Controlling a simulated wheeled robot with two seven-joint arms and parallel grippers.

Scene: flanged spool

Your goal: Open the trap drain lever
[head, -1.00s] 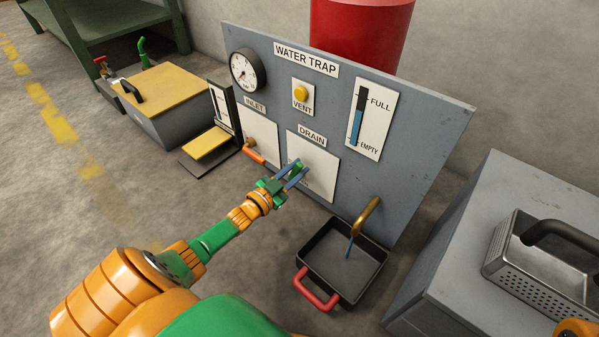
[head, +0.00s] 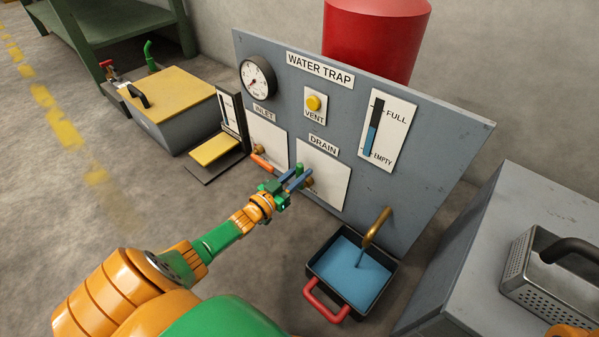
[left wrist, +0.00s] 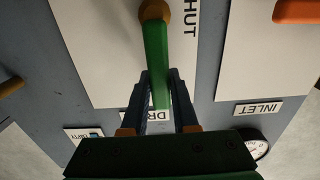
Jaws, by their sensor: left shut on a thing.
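The green drain lever (left wrist: 156,65) has a brass pivot and runs toward the DRAIN label in the left wrist view. My left gripper (head: 297,177) has its two blue fingers on either side of the lever and is shut on it, in front of the white DRAIN plate (head: 330,188). A brass spout (head: 378,225) pours a blue stream into a black pan (head: 375,300), where blue water (head: 340,262) covers the bottom. My right gripper is not in view.
The orange inlet handle (head: 264,162) is close to the left of my gripper. A level gauge (head: 388,130) and yellow vent button (head: 313,103) are on the panel (head: 450,140). A grey box (head: 480,240) with a metal basket stands at right.

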